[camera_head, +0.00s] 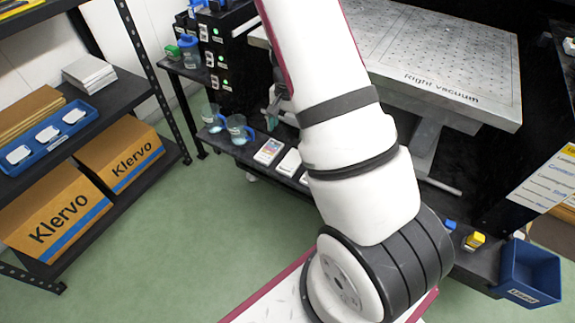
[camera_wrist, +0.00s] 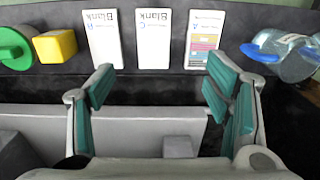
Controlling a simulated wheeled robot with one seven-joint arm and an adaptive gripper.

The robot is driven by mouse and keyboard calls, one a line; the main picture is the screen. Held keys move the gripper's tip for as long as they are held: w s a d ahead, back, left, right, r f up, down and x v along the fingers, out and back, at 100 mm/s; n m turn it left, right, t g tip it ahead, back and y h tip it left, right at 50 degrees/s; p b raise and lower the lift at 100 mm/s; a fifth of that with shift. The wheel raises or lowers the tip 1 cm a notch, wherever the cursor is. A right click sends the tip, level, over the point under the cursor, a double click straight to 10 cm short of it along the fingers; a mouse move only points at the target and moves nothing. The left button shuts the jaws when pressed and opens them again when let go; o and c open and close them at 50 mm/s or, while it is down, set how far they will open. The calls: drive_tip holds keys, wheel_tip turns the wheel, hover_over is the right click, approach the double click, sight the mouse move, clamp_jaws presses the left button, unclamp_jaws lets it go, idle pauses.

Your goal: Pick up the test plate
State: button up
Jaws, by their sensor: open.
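The test plate, a white card with a coloured printed block (camera_wrist: 205,42), lies on a dark shelf at the top right of the wrist view. It also shows in the head view as the card (camera_head: 268,152) nearest the jugs. Two white cards marked Blank, one (camera_wrist: 153,40) in the middle and one (camera_wrist: 103,38) at left, lie beside it in a row. My gripper (camera_wrist: 161,72) is open and empty, its teal-padded fingers spread below the cards in the picture.
A clear jug with a blue handle (camera_wrist: 290,55) stands close beside the test plate. A yellow block (camera_wrist: 55,46) and a green round object (camera_wrist: 14,48) lie beyond the blanks. The white vacuum table (camera_head: 430,60) overhangs nearby. The green floor (camera_head: 190,220) is clear at left.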

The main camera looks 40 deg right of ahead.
drive_tip(key=b, duration=0.2)
hover_over(291, 162)
drive_tip(key=f, duration=0.9)
drive_tip(key=shift+w+a+f, duration=0.1)
drive_tip(key=shift+w+a, duration=0.15)
drive_tip(key=shift+w, duration=0.1)
drive_tip(key=f, duration=0.1)
drive_tip(key=f+b, duration=0.1)
drive_tip(key=f, duration=0.1)
drive_tip(key=f+b, duration=0.1)
drive_tip(key=f, duration=0.1)
drive_tip(key=shift+s+d+f, duration=0.1)
drive_tip(key=shift+s+d, duration=0.15)
drive_tip(key=shift+s, duration=0.05)
drive_tip(key=c, duration=1.3)
